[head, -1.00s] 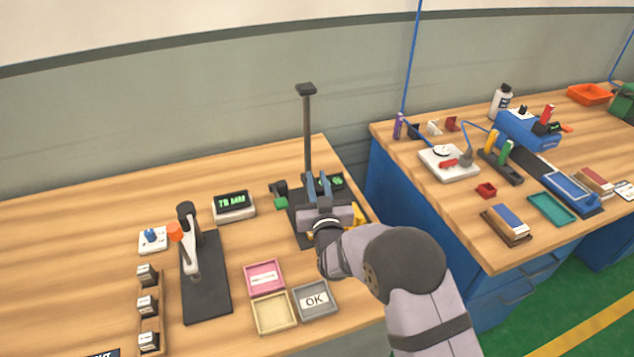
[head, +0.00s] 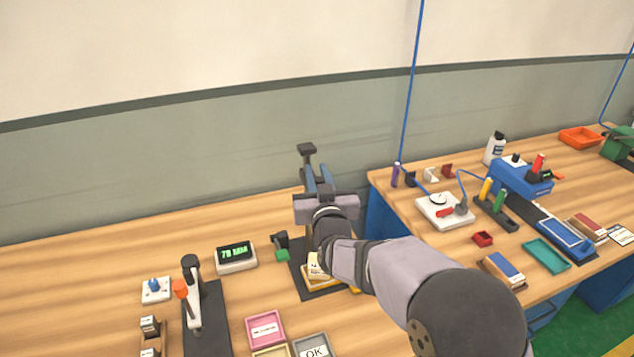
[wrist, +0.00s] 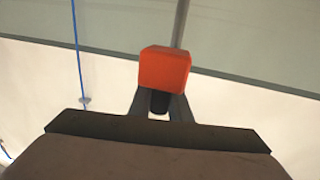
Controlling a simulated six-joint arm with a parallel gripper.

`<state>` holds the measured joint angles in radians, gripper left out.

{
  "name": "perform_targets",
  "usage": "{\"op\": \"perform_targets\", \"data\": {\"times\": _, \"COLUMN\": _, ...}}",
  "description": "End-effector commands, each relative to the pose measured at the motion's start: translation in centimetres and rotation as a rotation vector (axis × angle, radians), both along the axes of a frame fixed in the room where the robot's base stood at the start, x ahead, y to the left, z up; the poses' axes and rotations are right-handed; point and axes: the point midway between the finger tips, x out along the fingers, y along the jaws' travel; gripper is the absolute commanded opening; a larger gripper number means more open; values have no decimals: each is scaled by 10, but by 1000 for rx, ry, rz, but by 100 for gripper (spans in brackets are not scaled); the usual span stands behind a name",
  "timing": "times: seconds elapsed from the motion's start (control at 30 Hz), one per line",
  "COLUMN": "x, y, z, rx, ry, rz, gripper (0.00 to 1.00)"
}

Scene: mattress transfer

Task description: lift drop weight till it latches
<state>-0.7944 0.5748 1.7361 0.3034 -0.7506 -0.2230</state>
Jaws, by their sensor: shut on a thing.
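The drop weight shows in the wrist view as a red-orange block (wrist: 165,68) with a short dark cylinder (wrist: 160,103) beside it, between my fingers. My gripper (head: 318,176) is shut on it, high on the drop tester's upright post, just below the dark top cap (head: 307,149). In the head view my gripper hides the weight and most of the post. I cannot see whether a latch has caught.
A small green-lit display (head: 236,256) and a green-tipped part (head: 282,254) stand left of the base. A lever press (head: 192,290) and pink tray (head: 264,328) are nearer. A second cluttered bench (head: 400,225) is to the right. Air around the post top is clear.

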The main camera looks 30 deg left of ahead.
Motion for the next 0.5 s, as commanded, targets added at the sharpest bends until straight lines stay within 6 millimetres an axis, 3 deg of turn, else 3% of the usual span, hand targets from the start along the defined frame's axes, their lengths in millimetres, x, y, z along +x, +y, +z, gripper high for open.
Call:
{"op": "perform_targets", "data": {"times": 0.03, "x": 1, "y": 1, "z": 13, "rx": 13, "ry": -18, "rz": 0, "gripper": 0}}
{"op": "perform_targets", "data": {"times": 0.37, "x": 1, "y": 1, "z": 18, "rx": 17, "ry": -24, "rz": 0, "gripper": 0}}
{"op": "perform_targets", "data": {"times": 0.4, "x": 1, "y": 1, "z": 18, "rx": 18, "ry": -25, "rz": 0, "gripper": 26}}
{"op": "perform_targets", "data": {"times": 0.43, "x": 1, "y": 1, "z": 17, "rx": 17, "ry": -24, "rz": 0, "gripper": 34}}
{"op": "perform_targets", "data": {"times": 0.5, "x": 1, "y": 1, "z": 15, "rx": 15, "ry": -21, "rz": 0, "gripper": 36}}
